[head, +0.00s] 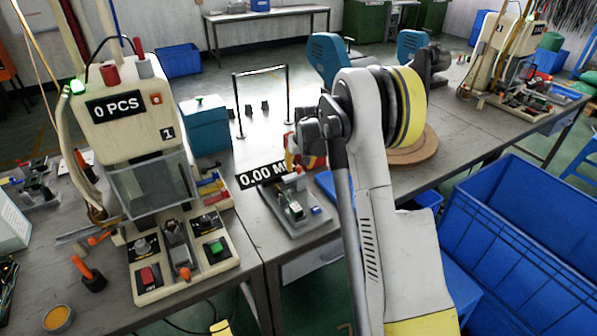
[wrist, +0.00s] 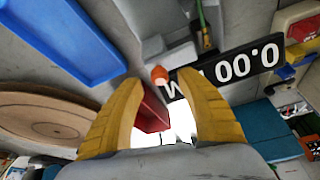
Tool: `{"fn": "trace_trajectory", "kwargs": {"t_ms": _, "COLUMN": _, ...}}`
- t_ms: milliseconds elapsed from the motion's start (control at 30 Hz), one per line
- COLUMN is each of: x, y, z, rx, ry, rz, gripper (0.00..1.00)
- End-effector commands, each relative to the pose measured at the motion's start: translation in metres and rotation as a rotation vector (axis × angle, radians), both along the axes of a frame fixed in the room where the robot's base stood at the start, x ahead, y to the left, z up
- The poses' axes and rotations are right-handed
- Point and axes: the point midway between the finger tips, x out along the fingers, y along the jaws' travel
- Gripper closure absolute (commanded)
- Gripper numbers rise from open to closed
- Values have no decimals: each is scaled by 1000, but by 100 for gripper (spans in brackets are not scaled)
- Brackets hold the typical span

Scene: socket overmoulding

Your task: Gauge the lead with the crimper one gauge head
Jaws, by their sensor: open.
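The gauge head of crimper one (head: 290,212) is a grey unit on the bench, with a black display (head: 258,177) reading 0.00. The display shows upside down in the wrist view (wrist: 232,68). A thin green piece, apparently the lead (wrist: 202,22), lies at the grey gauge body. An orange knob (wrist: 160,74) stands on the gauge head. My gripper (wrist: 159,79) is open, its yellow fingers either side of a red part (wrist: 151,112), with the knob just beyond the tips. I cannot tell whether they touch. In the head view my arm mostly hides the gripper.
Crimper one (head: 125,125), showing 0 PCS, stands left of the gauge head. A blue tray (wrist: 65,35) and a round wooden disc (head: 415,150) lie nearby. Large blue crates (head: 520,235) fill the floor at the right. A teal box (head: 205,127) stands behind.

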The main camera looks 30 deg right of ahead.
Motion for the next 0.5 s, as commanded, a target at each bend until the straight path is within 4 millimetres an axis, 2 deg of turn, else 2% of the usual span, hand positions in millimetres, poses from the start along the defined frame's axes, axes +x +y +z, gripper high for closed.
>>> {"fn": "trace_trajectory", "kwargs": {"t_ms": 33, "x": 3, "y": -1, "z": -8, "rx": 0, "ry": 0, "rz": 0, "gripper": 56}}
{"fn": "trace_trajectory", "kwargs": {"t_ms": 167, "x": 7, "y": -1, "z": -17, "rx": 0, "ry": 0, "rz": 0, "gripper": 56}}
{"fn": "trace_trajectory", "kwargs": {"t_ms": 467, "x": 8, "y": -2, "z": -18, "rx": 0, "ry": 0, "rz": 0, "gripper": 56}}
{"fn": "trace_trajectory", "kwargs": {"t_ms": 500, "x": 8, "y": -2, "z": -18, "rx": 0, "ry": 0, "rz": 0, "gripper": 60}}
